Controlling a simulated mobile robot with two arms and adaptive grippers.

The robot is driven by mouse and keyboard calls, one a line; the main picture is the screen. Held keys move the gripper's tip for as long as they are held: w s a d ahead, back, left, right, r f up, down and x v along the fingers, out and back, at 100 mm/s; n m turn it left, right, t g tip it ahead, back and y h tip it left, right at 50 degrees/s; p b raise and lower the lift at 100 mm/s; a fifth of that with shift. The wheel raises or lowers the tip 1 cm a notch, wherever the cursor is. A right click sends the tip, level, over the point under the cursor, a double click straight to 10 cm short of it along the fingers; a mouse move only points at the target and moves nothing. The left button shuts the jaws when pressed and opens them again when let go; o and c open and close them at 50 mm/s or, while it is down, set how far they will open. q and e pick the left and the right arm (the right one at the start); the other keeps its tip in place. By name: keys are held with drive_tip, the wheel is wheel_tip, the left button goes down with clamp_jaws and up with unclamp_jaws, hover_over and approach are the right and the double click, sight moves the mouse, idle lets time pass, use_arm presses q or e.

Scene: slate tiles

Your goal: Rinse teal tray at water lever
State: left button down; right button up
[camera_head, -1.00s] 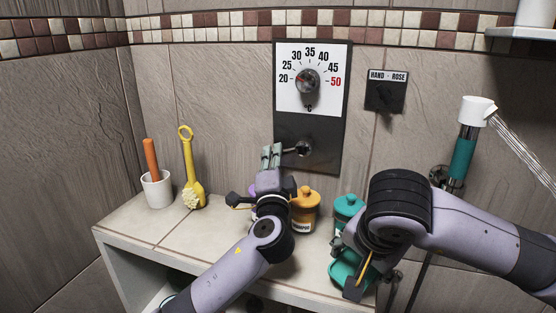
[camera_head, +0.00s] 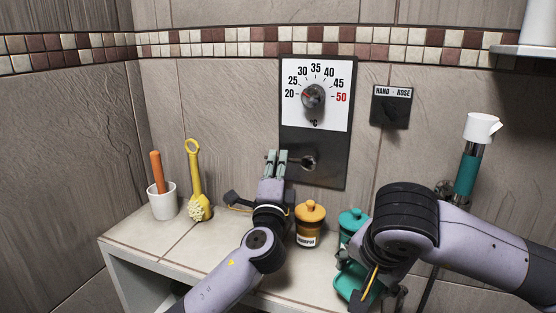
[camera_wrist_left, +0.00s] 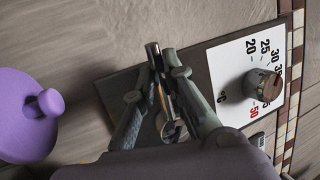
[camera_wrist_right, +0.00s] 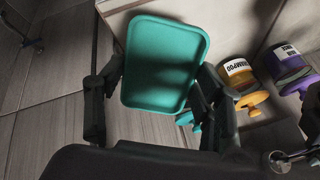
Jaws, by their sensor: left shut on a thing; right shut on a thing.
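The water lever (camera_head: 302,162) sits on the dark lower part of the wall panel, below the temperature dial (camera_head: 313,96). My left gripper (camera_head: 276,160) is shut on it; the left wrist view shows the fingers (camera_wrist_left: 164,72) closed around the metal lever (camera_wrist_left: 154,58). The teal tray (camera_head: 350,284) is in my right gripper (camera_head: 372,285), partly hidden by my arm. The right wrist view shows its flat rounded face (camera_wrist_right: 165,55), with the right gripper (camera_wrist_right: 150,95) shut on it. The white shower head (camera_head: 482,126) with a teal handle shows no water.
An orange jar (camera_head: 309,222) and a teal jar (camera_head: 351,222) stand on the ledge (camera_head: 150,238) close to my arms. A purple jar (camera_wrist_left: 35,115) shows in the left wrist view. A yellow brush (camera_head: 196,185) and white cup (camera_head: 162,201) stand left. A HAND-ROSE switch (camera_head: 391,106) is on the wall.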

use_arm(q)
drive_tip(key=shift+r, duration=0.25)
drive_tip(key=c, duration=1.6)
unclamp_jaws()
drive_tip(key=shift+f, duration=0.1)
drive_tip(key=shift+c, duration=0.2)
drive_tip(key=v, duration=1.2)
